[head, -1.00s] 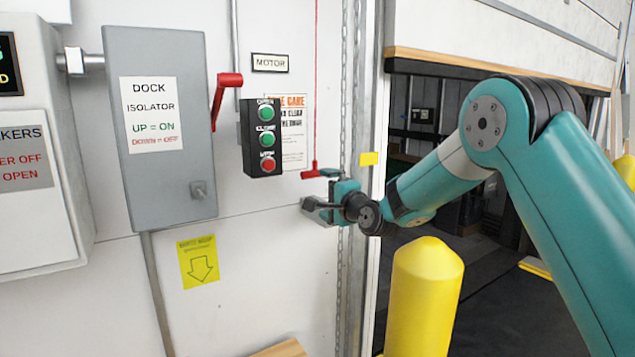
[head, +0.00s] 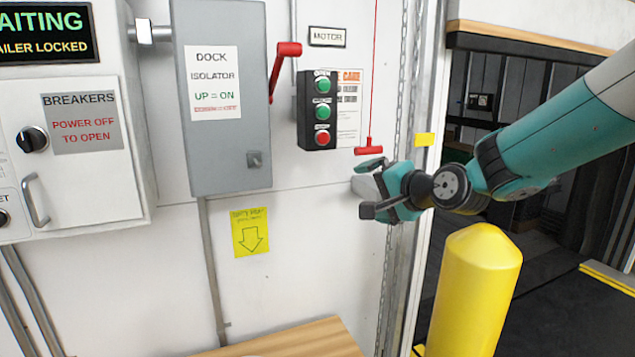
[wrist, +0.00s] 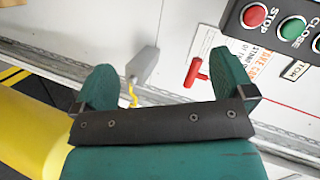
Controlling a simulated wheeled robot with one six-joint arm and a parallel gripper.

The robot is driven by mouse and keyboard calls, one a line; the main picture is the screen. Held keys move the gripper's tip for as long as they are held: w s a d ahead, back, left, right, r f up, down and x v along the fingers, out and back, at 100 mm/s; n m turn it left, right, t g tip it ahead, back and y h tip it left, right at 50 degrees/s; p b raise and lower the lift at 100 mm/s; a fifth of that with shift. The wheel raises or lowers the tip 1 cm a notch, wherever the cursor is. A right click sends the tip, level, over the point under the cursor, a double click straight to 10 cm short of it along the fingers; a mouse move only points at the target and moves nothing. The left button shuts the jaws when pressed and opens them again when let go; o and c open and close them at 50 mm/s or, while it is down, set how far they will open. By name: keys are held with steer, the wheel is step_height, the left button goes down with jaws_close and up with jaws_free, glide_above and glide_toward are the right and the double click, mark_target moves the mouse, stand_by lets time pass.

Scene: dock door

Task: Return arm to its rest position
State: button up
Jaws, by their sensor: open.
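My gripper (head: 372,188) is in front of the white wall, just below the red pull handle (head: 368,150) that hangs on a red cord. Its two teal fingers are apart with nothing between them. In the wrist view the open fingers (wrist: 168,82) frame a small grey box (wrist: 143,63) on the wall, and the red handle (wrist: 196,72) shows beyond them, apart from the fingers. In the head view my gripper partly hides the grey box (head: 362,187). My arm reaches in from the upper right.
A yellow bollard (head: 478,285) stands below my forearm, by the open doorway. The grey isolator box (head: 225,165), its raised red lever (head: 283,62), the push-button box (head: 318,110) and the breaker cabinet (head: 90,185) are to the left. A wooden surface (head: 310,338) is below.

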steer(key=s+f+n+g+h, duration=0.1)
steer(key=s+n+g, duration=0.5)
steer(key=s, duration=1.2)
steer(key=s+f+n+g+h, duration=0.2)
steer(key=s+n, duration=0.7)
steer(key=s, duration=0.9)
step_height(320, 180, down, 2)
steer(key=g, duration=0.4)
steer(key=shift+a+f+n, duration=0.15)
steer(key=shift+a+n, duration=0.05)
steer(key=shift+n, duration=0.2)
